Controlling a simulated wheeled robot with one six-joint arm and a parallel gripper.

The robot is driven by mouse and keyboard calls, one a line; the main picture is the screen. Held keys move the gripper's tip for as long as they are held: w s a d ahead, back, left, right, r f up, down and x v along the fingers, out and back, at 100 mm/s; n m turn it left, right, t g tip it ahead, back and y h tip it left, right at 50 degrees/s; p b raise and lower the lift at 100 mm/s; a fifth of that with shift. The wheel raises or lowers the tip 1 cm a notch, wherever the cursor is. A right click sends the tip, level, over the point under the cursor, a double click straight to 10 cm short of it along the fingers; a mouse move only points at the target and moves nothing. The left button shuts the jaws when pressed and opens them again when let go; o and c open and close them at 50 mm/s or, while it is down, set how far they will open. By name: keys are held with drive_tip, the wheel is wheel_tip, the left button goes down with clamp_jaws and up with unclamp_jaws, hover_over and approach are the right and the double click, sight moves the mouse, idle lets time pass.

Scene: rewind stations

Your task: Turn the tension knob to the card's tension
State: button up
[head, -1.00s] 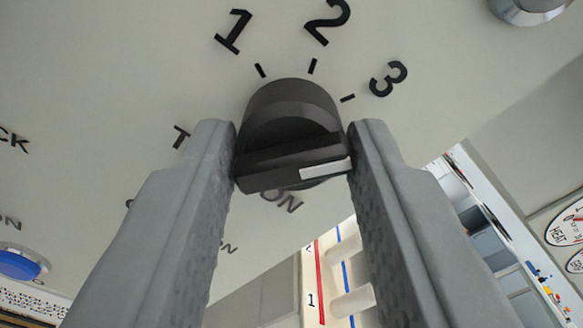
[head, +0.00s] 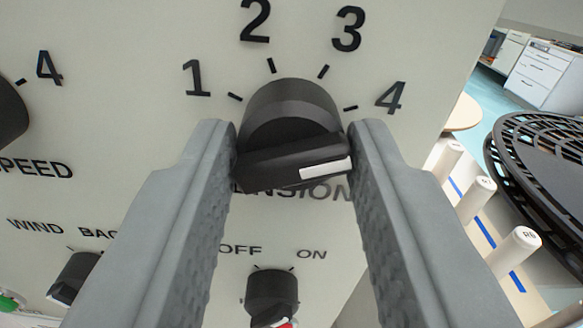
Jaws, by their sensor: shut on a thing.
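The tension knob (head: 290,135) is black, with a raised bar and a white pointer strip (head: 325,170) on its right half. It stands out from the pale panel under the numbers 1 to 4. The strip points right and slightly up, roughly at the 4 tick (head: 350,108); the exact alignment is hard to tell. The TENSION label (head: 300,192) is partly hidden behind the knob and fingers. My gripper (head: 292,160) has its two grey fingers shut on the knob, one on each side. No card shows in this view.
An OFF/ON switch (head: 272,292) sits just below, between my fingers. A WIND/BACK switch (head: 75,277) and the speed knob (head: 10,120) are at left. Right of the panel edge are white pegs (head: 478,196) and a black slatted round thing (head: 545,165).

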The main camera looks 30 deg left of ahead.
idle(0.4)
drive_tip(key=o, duration=0.9)
drive_tip(key=v, duration=1.7)
drive_tip(key=shift+s+d+f, duration=0.1)
drive_tip(key=shift+d, duration=0.1)
